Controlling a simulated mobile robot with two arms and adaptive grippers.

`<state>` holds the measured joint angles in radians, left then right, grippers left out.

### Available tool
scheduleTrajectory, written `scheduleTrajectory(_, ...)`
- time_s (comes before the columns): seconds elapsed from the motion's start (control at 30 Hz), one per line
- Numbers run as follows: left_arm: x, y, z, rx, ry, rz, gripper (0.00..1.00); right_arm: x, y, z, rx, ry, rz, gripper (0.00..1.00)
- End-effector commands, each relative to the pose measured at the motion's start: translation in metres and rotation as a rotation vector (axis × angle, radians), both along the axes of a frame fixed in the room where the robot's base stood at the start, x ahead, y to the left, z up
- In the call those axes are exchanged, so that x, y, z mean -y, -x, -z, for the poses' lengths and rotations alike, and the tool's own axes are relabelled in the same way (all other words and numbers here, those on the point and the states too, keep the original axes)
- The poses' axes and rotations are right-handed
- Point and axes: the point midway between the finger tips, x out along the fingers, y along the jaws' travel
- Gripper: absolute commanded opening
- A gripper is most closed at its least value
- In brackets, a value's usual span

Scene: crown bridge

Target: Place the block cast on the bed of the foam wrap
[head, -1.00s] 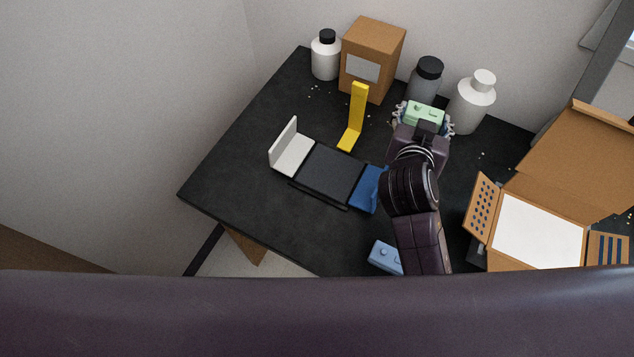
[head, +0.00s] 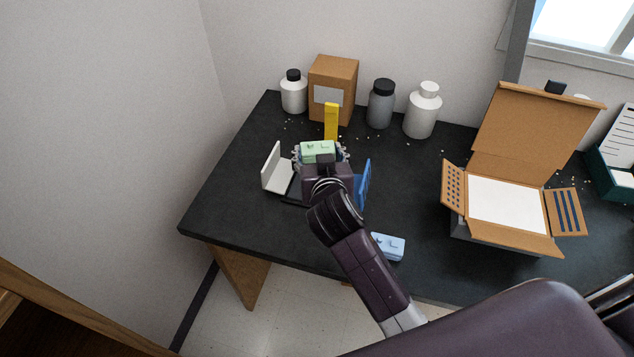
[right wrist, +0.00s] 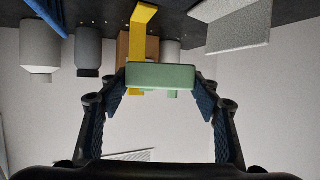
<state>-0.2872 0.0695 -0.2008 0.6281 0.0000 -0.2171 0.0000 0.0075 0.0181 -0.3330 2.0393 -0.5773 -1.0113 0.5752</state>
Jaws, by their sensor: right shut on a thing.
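The pale green block cast (head: 318,149) with small bumps on top is held in my right gripper (head: 321,156). The right wrist view shows the block cast (right wrist: 160,76) between the two fingers (right wrist: 160,98). In the head view it appears over or just behind the foam wrap. The wrap has a pale upright flap (head: 272,168) at the left, a yellow upright flap (head: 331,122) at the back and a blue flap (head: 363,184) at the right. My right gripper and arm hide most of its dark bed; the block's height above it is unclear. My left gripper is out of view.
A light blue block (head: 388,246) lies near the table's front edge. A brown box (head: 333,90) and bottles (head: 421,110) stand along the back. An open carton (head: 452,186) with a white inside stands at the right. The black table (head: 225,205) is clear at the left.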

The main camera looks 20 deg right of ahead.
Motion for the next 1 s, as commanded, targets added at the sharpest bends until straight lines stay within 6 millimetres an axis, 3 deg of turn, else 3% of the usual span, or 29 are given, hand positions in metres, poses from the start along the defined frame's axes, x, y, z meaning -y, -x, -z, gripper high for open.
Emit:
scheduleTrajectory(0.1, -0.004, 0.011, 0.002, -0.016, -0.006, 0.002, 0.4, 0.0, 0.001, 0.032, -0.005, 0.003, -0.001, 0.29)
scheduleTrajectory(0.2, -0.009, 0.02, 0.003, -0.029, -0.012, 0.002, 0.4, 0.0, 0.0, 0.048, 0.0, 0.001, -0.001, 0.29)
scheduleTrajectory(0.37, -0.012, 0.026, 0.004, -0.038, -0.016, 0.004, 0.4, 0.0, 0.0, 0.061, 0.002, 0.0, 0.0, 0.29)
scheduleTrajectory(0.6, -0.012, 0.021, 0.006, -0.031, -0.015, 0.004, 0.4, 0.0, 0.0, 0.095, 0.0, 0.002, 0.0, 0.29)
scheduleTrajectory(1.0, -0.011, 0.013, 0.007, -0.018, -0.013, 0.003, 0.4, 0.0, 0.0, 0.104, 0.003, -0.001, -0.001, 0.29)
